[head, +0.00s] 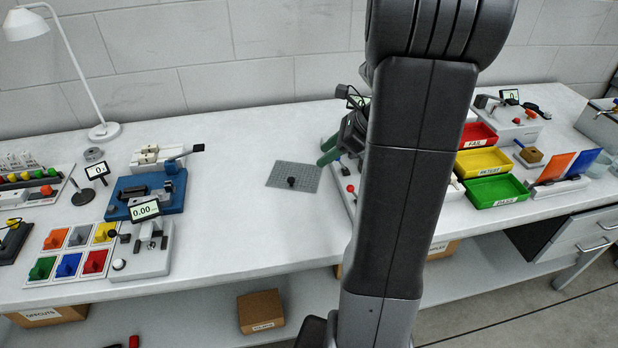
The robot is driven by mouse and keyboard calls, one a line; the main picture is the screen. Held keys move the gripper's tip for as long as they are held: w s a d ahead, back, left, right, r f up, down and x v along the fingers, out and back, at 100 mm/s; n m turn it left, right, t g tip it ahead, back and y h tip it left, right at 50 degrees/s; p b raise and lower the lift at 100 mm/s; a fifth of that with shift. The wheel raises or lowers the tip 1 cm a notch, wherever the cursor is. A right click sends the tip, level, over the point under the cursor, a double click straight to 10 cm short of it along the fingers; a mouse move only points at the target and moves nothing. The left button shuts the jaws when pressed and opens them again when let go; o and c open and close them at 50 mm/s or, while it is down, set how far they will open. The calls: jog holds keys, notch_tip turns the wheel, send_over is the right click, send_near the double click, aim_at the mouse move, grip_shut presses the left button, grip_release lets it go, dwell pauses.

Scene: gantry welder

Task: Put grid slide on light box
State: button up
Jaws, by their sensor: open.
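A grey plate with a fine grid and a black knob, which looks like the grid slide (275,176), lies flat on the white bench left of my arm. My gripper (328,153), dark with green fingers, is open and empty. In the picture its fingers are just right of the plate's upper right corner, apart from the black knob. Their height above the bench is hard to tell. I cannot pick out the light box for sure. A pale device with a red knob (350,188) is partly hidden behind my arm.
Left of the plate are a blue fixture (125,205), a device reading 0.00 (145,210) and a panel of coloured tiles (70,263). Right of my arm stand red, yellow and green trays (497,191).

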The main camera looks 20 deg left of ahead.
send_near(292, 179)
jog(key=x, duration=0.3)
jog(key=shift+s+a+r, duration=0.1)
jog(key=shift+s, duration=0.1)
jog(key=x, duration=0.5)
jog(key=shift+w+a+f, duration=0.2)
jog(key=shift+w+f, duration=0.05)
jog(key=shift+f, duration=0.1)
grip_shut()
